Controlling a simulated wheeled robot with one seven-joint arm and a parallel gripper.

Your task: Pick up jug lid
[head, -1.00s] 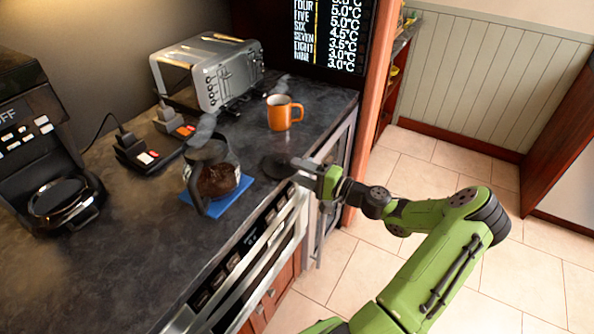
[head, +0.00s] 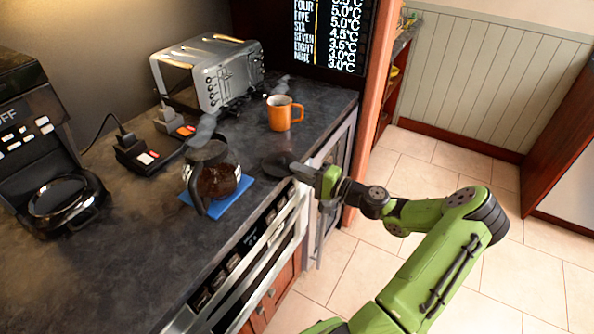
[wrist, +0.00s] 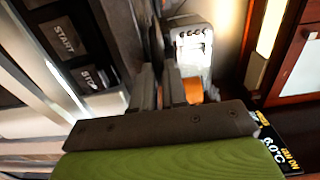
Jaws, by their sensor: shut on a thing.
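The jug lid (head: 277,164) is a dark, flat disc at the counter's front edge, right of the glass jug (head: 214,178). My gripper (head: 298,170) reaches it from the right and is shut on its near edge. In the wrist view the lid (wrist: 157,48) shows edge-on as a thin dark shape between my fingers (wrist: 158,82). I cannot tell whether the lid touches the counter. The jug holds dark contents and stands on a blue mat (head: 238,197).
An orange mug (head: 279,114) stands just behind the lid. A silver toaster (head: 213,75) and black sockets (head: 137,153) are further back. A coffee machine (head: 40,135) stands at the left. Bare counter (head: 130,255) lies front left.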

